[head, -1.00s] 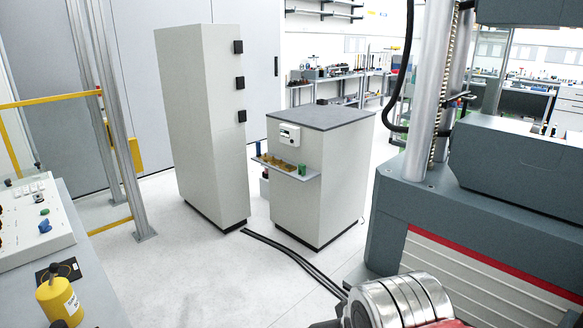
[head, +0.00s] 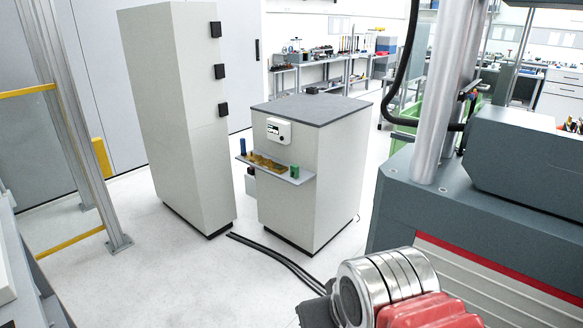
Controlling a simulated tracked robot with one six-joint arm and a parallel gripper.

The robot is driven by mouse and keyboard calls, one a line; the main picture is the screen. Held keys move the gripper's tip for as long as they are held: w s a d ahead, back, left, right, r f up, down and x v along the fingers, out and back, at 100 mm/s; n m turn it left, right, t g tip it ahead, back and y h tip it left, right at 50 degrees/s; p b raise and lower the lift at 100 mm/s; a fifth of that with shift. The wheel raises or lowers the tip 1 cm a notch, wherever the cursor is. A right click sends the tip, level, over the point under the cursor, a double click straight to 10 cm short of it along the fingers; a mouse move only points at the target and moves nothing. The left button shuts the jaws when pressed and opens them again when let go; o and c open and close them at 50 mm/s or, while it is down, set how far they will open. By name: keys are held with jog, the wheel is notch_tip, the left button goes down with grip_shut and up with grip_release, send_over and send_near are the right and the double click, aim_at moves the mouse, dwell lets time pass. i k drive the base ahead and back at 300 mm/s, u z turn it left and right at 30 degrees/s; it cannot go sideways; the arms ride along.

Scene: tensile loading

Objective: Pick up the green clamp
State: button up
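A small green block-like thing (head: 294,171), probably the green clamp, stands at the right end of a narrow shelf (head: 304,178) on the front of a light-grey cabinet (head: 336,185). It is too small to make out its jaws. Several yellow-brown pieces (head: 262,161) lie on the same shelf to its left, and a small blue piece (head: 243,146) is at the far left end. My gripper's fingers are not in view.
A tall grey cabinet (head: 180,110) stands left of the shelf cabinet. Black cables (head: 275,258) cross the floor in front. A large grey testing machine (head: 450,210) fills the right. White floor (head: 190,275) is open in front; a yellow-barred frame (head: 75,150) stands left.

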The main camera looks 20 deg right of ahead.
aim_at(294, 169)
jog(key=z, duration=0.15)
jog(key=i, duration=3.2)
jog(key=z, duration=0.05)
